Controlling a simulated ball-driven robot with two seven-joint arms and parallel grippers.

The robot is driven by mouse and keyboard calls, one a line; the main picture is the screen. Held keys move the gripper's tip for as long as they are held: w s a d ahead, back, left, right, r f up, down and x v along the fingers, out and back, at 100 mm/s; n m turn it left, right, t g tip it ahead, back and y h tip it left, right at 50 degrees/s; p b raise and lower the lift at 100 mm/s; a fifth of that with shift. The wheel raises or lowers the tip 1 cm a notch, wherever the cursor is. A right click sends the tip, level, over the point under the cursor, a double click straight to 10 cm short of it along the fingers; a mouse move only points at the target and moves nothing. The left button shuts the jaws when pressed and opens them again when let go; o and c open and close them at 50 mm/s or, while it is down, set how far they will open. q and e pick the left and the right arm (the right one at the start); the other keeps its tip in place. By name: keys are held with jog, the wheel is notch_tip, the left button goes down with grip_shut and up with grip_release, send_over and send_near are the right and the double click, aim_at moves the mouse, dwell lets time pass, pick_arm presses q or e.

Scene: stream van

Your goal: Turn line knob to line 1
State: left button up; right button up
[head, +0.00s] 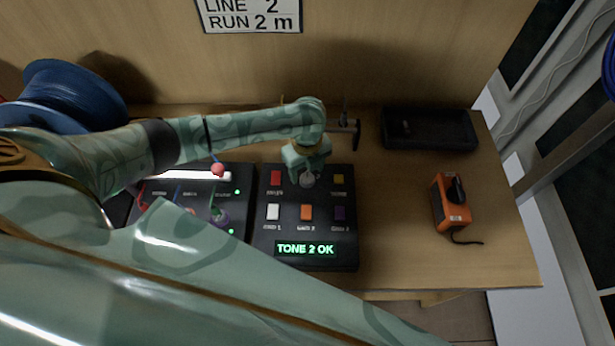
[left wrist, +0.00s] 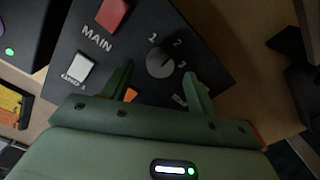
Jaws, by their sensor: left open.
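The line knob is a small grey round dial (left wrist: 160,63) with the marks 1, 2 and 3 beside it in the left wrist view. It sits on a black panel (head: 262,240); in the head view the knob (head: 308,180) shows just below my left gripper. My left gripper (head: 307,164) is over the panel. In the left wrist view its open fingers (left wrist: 159,69) stand on either side of the knob, with gaps visible. The knob's pointer is faint and seems to point toward 2. My right gripper is not in view.
Near the knob are red (head: 275,177), white (head: 273,212), orange (head: 306,212), yellow (head: 338,179) and purple buttons. A second black panel with cables stands left. A black tray (head: 430,130) and an orange device (head: 452,204) lie right. A sign reads LINE 2.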

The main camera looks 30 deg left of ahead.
aim_at(307, 180)
pick_arm(q)
notch_tip(307, 180, down, 2)
jog(key=shift+f+b, duration=0.15)
jog(key=shift+b, duration=0.15)
jog(key=shift+f, duration=0.3)
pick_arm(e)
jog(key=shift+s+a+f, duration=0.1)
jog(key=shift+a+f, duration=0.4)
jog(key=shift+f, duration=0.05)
